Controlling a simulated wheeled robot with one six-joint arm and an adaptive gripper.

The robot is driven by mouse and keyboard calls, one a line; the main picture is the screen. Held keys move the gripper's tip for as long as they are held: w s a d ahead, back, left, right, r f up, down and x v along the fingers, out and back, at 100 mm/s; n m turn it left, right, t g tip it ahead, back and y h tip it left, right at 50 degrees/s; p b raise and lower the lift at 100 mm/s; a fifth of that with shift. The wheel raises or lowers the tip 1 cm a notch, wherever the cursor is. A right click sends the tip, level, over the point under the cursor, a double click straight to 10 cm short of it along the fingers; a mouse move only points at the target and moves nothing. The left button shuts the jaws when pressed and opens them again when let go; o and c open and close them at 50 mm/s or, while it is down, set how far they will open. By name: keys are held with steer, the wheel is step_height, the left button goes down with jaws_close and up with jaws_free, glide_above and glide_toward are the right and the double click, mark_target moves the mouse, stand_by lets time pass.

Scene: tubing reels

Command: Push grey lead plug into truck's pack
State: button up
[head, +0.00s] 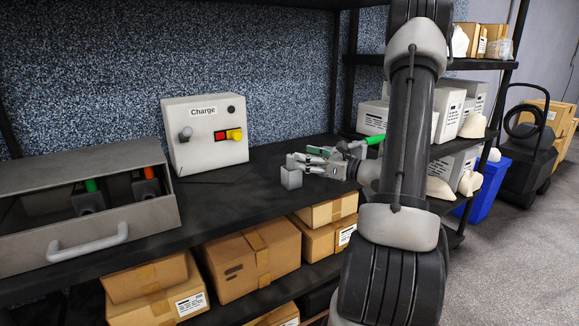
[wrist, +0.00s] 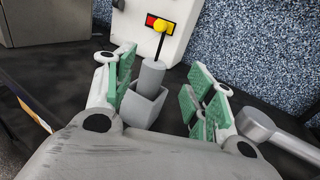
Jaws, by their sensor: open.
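A grey plug (wrist: 151,77), a plain cylinder, stands in a square grey holder (wrist: 143,106) in the wrist view. The holder (head: 291,178) sits near the shelf's front edge in the head view, where the plug is hard to make out. My gripper (head: 304,161) is open just right of the holder. In the wrist view its green-padded fingers (wrist: 163,86) are spread to either side of the plug, with gaps visible. The truck's pack cannot be told for certain; a black wheeled unit with a looped cable (head: 525,150) stands on the floor at far right.
A white Charge box (head: 205,150) with a grey knob and red-yellow switch stands behind. A grey cylindrical piece (wrist: 262,130) lies right of my fingers. Cardboard boxes (head: 250,262) fill the shelf below.

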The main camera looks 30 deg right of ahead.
mark_target(292, 155)
steer(key=x, duration=0.5)
steer(key=shift+w+a+f, duration=0.1)
steer(key=shift+a+f, duration=0.15)
steer(key=shift+a, duration=0.15)
steer(key=shift+c, duration=0.5)
steer(key=c, duration=1.1)
steer(key=shift+r, duration=0.15)
